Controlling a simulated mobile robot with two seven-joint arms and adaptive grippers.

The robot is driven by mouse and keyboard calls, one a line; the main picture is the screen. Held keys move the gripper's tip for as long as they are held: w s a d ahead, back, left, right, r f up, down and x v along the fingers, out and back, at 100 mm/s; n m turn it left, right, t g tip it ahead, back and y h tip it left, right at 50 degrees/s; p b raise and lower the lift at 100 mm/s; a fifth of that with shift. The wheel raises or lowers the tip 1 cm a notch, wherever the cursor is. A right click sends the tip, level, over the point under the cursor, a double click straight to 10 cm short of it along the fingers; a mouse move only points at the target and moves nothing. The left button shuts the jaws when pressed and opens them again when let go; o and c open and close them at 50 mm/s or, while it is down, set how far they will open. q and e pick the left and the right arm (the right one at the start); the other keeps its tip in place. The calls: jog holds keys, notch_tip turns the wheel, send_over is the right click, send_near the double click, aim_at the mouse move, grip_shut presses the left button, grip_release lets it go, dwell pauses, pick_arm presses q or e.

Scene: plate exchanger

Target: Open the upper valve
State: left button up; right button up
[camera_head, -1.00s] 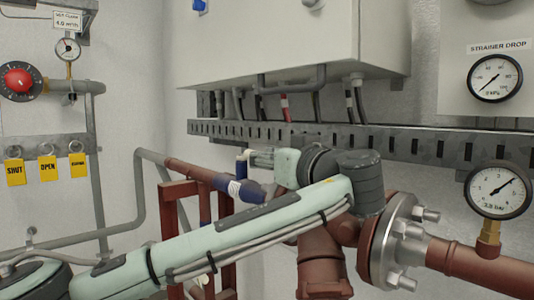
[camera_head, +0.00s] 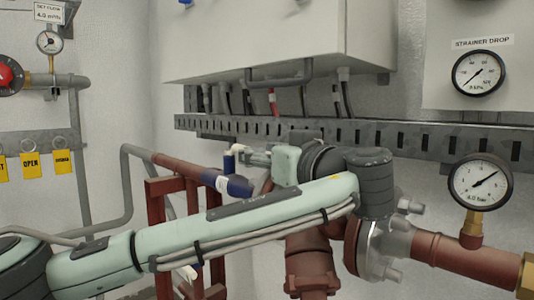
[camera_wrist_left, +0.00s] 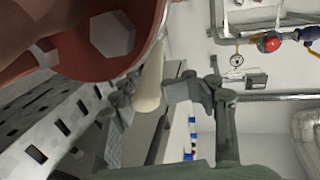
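A blue sleeve with a white band (camera_head: 228,183) lies along a red-brown pipe in the head view. A short blue upright piece with a pale top (camera_head: 229,160) stands just above it; I cannot tell for sure whether this is the upper valve's handle. My left gripper (camera_head: 246,154) is small and partly hidden there, close to the upright piece; contact is unclear. In the left wrist view, grey finger parts (camera_wrist_left: 203,92) show beside a cream cylinder (camera_wrist_left: 150,77). Whether they hold anything is unclear. My right gripper is not in view.
A slotted cable tray (camera_head: 370,135) runs under a grey cabinet (camera_head: 270,40). A bolted flange (camera_head: 365,247) and thick red-brown pipe lie beside my forearm. A pressure gauge (camera_head: 480,183) stands at the right. Yellow SHUT/OPEN-type tags (camera_head: 31,166) hang at the left.

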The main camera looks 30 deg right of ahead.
pick_arm(q)
jog(key=s, duration=0.3)
jog(key=shift+d+r, duration=0.15)
jog(key=shift+r, duration=0.1)
jog(key=shift+s+f, duration=0.15)
jog(key=shift+s, duration=0.45)
